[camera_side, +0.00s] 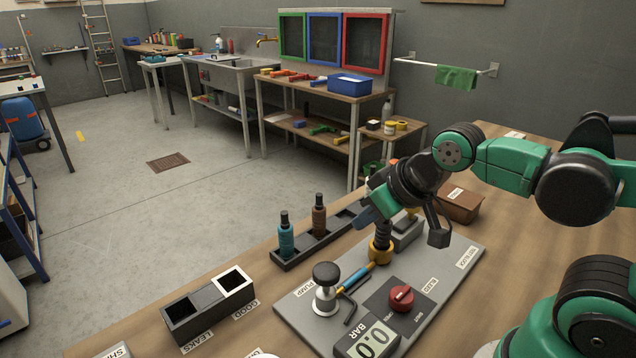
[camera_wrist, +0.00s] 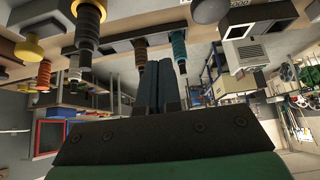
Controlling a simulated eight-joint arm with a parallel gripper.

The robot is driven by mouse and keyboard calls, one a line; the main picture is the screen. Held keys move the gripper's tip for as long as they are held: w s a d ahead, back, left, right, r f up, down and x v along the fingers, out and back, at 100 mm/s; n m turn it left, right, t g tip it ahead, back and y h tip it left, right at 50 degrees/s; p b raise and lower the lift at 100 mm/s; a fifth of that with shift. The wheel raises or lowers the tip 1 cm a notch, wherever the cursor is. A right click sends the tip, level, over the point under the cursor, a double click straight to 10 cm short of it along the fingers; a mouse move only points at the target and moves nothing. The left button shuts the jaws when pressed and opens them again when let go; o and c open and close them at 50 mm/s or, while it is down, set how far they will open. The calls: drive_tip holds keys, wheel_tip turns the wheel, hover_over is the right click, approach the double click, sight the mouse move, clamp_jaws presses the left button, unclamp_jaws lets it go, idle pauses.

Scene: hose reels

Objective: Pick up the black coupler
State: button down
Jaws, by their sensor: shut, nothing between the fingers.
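A black ribbed coupler (camera_side: 382,236) stands upright on a brass ring (camera_side: 380,256) on the grey board. It looks like the black coupler; its ribbed body shows at the upper left in the wrist view (camera_wrist: 88,35), where the scene appears upside down. My gripper (camera_side: 364,216) is above the board, close to the coupler's upper part in the side view. In the wrist view its dark fingers (camera_wrist: 159,76) are together and empty, with the coupler off to their left. My wrist hides the coupler's top in the side view.
A teal bottle-shaped piece (camera_side: 286,238) and a brown one (camera_side: 319,217) stand in a black rack. The board (camera_side: 437,286) carries a pump (camera_side: 326,287), a red knob (camera_side: 401,298) and a gauge (camera_side: 369,342). A two-part bin (camera_side: 198,319) stands at the left.

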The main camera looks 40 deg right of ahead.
sight(383, 231)
drive_tip(key=c, duration=0.7)
unclamp_jaws()
drive_tip(key=shift+w+d+f+m+g+h, duration=0.4)
drive_tip(key=shift+d+m+h, duration=0.75)
drive_tip(key=shift+m+h, duration=1.05)
drive_tip(key=shift+w+d+f+m+g+h, duration=0.2)
drive_tip(key=shift+d+f+m+h, duration=0.7)
drive_tip(key=shift+m+h, duration=1.25)
drive_tip(key=shift+w+d+f+m+g+h, duration=0.25)
drive_tip(key=shift+d+m+h, duration=1.15)
drive_tip(key=shift+m+h, duration=0.75)
